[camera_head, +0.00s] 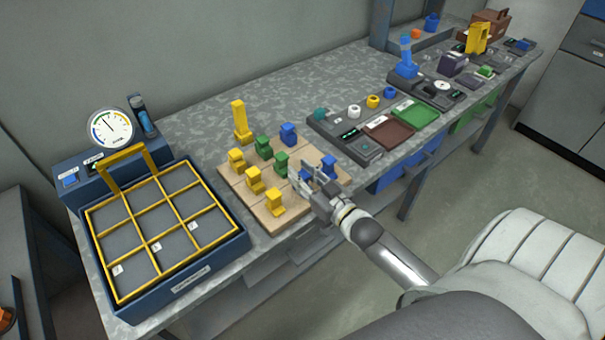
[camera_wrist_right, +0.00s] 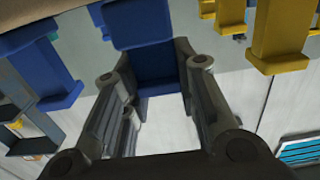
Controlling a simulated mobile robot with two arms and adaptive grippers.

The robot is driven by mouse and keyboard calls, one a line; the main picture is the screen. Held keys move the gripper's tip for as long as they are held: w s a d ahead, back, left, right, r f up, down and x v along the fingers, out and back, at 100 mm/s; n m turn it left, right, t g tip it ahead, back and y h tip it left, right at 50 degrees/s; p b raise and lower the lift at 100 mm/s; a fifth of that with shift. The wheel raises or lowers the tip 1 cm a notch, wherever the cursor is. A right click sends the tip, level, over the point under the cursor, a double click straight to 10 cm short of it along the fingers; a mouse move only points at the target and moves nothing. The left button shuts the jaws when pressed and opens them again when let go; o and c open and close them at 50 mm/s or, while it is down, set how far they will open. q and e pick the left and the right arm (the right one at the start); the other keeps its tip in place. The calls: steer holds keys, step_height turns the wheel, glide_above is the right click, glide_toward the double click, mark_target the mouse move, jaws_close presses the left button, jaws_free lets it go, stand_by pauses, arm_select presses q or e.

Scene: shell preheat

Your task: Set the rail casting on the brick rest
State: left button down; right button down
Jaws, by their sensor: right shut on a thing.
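The tan brick rest (camera_head: 232,178) lies on the grey bench, made of square tiles with several yellow, green and blue castings on it. My right gripper (camera_head: 316,182) is at its front right edge, shut on a blue casting (camera_head: 304,174). In the right wrist view the blue casting (camera_wrist_right: 155,72) is between the fingers, its wider end toward the tiles. I cannot tell whether it touches the tiles. Another blue casting (camera_head: 328,166) stands just right of the gripper; it also shows in the wrist view (camera_wrist_right: 38,65). My left gripper is not in view.
A yellow casting (camera_head: 273,203) stands close left of the gripper, with green castings (camera_head: 281,163) behind. A blue box with a yellow grid (camera_head: 240,225) stands left. A dark tray station (camera_head: 345,140) lies right. The floor in front is free.

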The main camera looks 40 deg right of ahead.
steer(key=c, duration=1.1)
jaws_free()
steer(key=shift+f, duration=0.1)
steer(key=shift+c, duration=0.2)
steer(key=shift+r, duration=0.2)
steer(key=shift+s+f, duration=0.15)
steer(key=shift+s, duration=0.1)
steer(key=s+d+b, duration=0.1)
steer(key=s, duration=1)
steer(key=shift+s, duration=0.3)
